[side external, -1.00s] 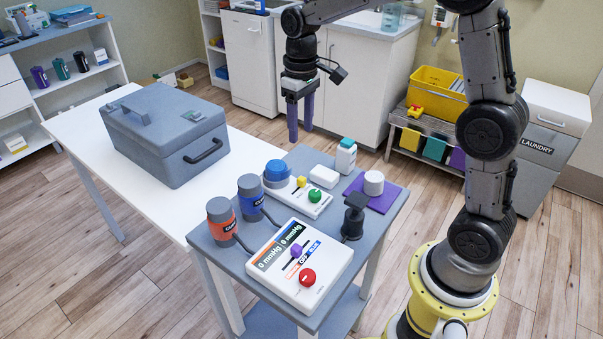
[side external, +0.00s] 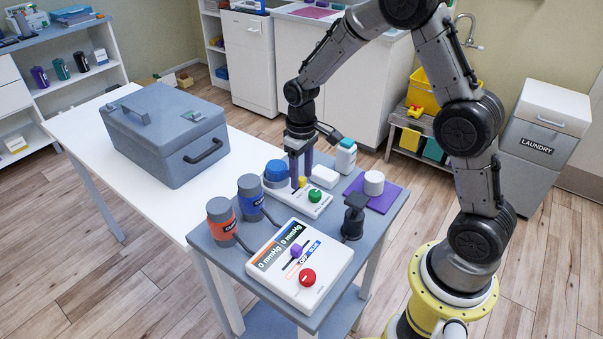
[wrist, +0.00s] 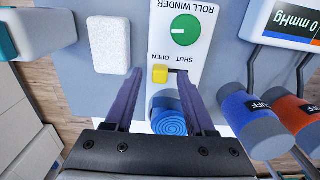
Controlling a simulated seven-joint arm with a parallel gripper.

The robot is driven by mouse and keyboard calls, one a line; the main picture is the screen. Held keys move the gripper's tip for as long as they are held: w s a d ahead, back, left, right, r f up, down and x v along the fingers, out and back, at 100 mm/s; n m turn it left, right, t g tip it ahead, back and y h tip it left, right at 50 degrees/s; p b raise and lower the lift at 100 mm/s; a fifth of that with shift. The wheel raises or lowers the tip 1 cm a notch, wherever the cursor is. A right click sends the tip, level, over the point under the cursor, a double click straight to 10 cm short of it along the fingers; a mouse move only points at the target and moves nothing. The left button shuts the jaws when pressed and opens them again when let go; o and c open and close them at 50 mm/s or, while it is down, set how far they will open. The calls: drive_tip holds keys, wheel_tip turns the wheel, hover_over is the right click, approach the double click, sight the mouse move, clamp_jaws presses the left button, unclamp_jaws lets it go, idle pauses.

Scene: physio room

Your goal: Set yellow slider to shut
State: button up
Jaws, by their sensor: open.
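The yellow slider (wrist: 160,74) is a small block on the white roll winder (side external: 318,207). In the wrist view it sits at the left end of a short dark slot, with small SHUT and OPEN labels just above. The slider also shows in the side view (side external: 303,182). My gripper (wrist: 158,73) is open and empty, pointing down at the winder. Its purple fingers stand on either side of the slider, the left one closer to it. I cannot tell whether either finger touches it. In the side view my gripper (side external: 301,181) partly covers the slider.
A green dial (wrist: 185,30) and a blue roll (wrist: 170,118) flank the slider on the winder. A white block (wrist: 109,45) lies beside the winder. The blue cuff (side external: 251,197), orange cuff (side external: 222,221) and a control box (side external: 300,263) with a red knob stand nearby.

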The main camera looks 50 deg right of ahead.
drive_tip(key=shift+f, duration=0.1)
clamp_jaws()
idle(1.4)
